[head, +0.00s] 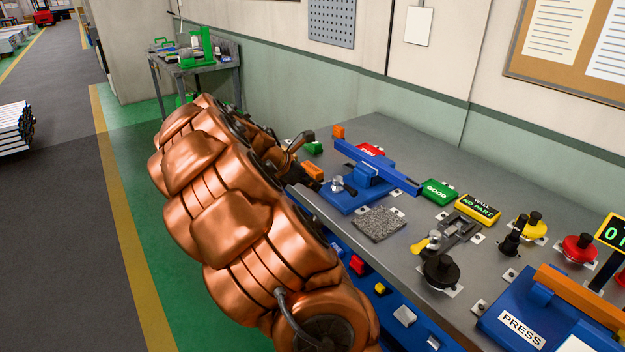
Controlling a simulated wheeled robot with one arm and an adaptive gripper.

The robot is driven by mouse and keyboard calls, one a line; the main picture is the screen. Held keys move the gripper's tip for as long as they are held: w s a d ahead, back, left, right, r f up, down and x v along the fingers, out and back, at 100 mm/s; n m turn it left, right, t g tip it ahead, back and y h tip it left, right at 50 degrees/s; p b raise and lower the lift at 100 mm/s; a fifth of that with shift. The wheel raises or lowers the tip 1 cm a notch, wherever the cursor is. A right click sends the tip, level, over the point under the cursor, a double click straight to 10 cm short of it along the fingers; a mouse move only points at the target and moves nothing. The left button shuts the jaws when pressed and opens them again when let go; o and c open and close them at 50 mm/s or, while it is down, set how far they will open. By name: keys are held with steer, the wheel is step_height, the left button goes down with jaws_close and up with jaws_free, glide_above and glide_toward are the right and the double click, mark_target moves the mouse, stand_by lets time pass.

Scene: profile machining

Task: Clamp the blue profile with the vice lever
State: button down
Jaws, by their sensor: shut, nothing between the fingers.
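The blue profile (392,177) is a long bar lying across the blue vice (345,200) on the bench, its right end sticking out past the vice. A small silver and black part, which looks like the vice lever (338,184), is at the vice's left side. My gripper (316,185) is small and partly hidden behind my copper-coloured arm. It is shut and empty, just left of the vice and close to the lever. I cannot tell whether it touches the lever.
A grey textured pad (379,224) lies in front of the vice. A green GOOD block (438,192) and a yellow NO PART block (478,209) stand to the right. A blue PRESS unit (530,322) is at the front right.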

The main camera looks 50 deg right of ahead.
mark_target(345, 189)
steer(key=x, duration=0.2)
steer(key=p+x, duration=0.1)
steer(key=x, duration=0.2)
steer(key=d+r+p+x, duration=0.1)
steer(key=x, duration=0.2)
steer(key=shift+s+r, duration=0.1)
steer(key=shift+s, duration=0.1)
steer(key=shift+s+d+p, duration=0.15)
steer(key=shift+d+p, duration=0.15)
steer(key=shift+d, duration=0.2)
steer(key=shift+s+d+p, duration=0.2)
steer(key=shift+d+p, duration=0.05)
steer(key=shift+d, duration=0.2)
steer(key=shift+w, duration=0.1)
